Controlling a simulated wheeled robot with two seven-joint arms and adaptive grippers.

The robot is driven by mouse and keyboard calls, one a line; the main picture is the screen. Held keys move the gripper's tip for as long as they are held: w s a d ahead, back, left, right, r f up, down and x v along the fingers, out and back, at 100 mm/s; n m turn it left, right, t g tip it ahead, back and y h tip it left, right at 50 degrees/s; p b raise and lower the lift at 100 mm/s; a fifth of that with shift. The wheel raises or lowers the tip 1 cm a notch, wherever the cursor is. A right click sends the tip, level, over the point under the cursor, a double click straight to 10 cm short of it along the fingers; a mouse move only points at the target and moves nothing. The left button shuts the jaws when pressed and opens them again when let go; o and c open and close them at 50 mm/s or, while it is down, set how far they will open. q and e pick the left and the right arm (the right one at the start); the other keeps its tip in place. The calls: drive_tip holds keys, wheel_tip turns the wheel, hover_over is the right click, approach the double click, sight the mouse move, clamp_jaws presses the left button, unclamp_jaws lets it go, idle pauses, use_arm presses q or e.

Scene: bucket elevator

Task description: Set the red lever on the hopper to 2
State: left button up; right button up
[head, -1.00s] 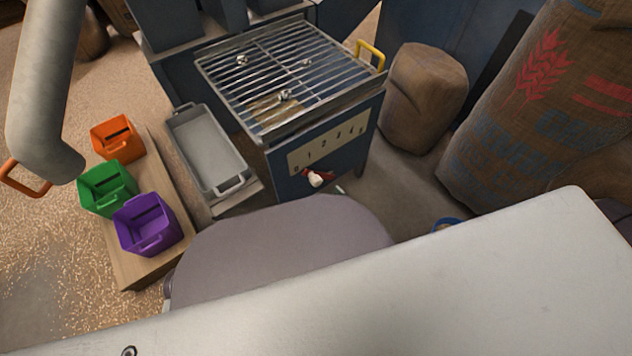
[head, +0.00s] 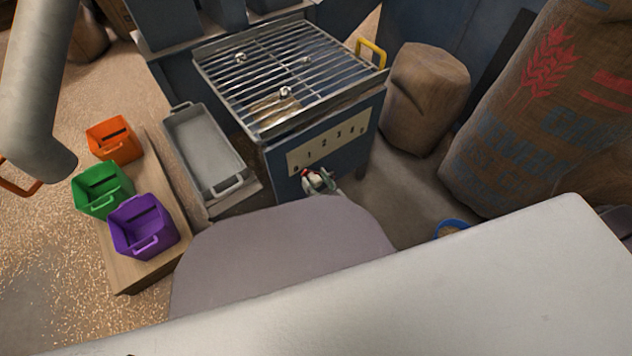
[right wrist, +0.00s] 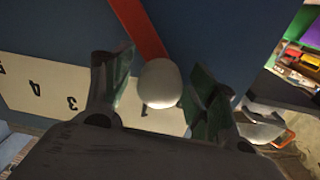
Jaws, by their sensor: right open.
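The hopper (head: 345,158) is a blue box under a metal grate, with a pale number plate (head: 330,146) on its front. Its red lever (head: 306,172) is below the plate's low-number end; my gripper partly hides it, so I cannot tell its exact setting. In the right wrist view the red lever (right wrist: 138,28) ends in a white knob (right wrist: 159,83). My right gripper (head: 322,183) is at the lever. In the right wrist view its open fingers (right wrist: 160,92) stand either side of the knob, with visible gaps. My left gripper is not in view.
A grey tray (head: 168,137) stands left of the hopper. Orange (head: 114,154), green (head: 82,205) and purple (head: 118,240) bins stand on a wooden board further left. A small sack (head: 425,100) and a large printed sack (head: 480,165) stand to the right.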

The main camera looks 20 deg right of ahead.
clamp_jaws()
idle(0.4)
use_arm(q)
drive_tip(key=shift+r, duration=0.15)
use_arm(e)
drive_tip(key=shift+d+r, duration=0.15)
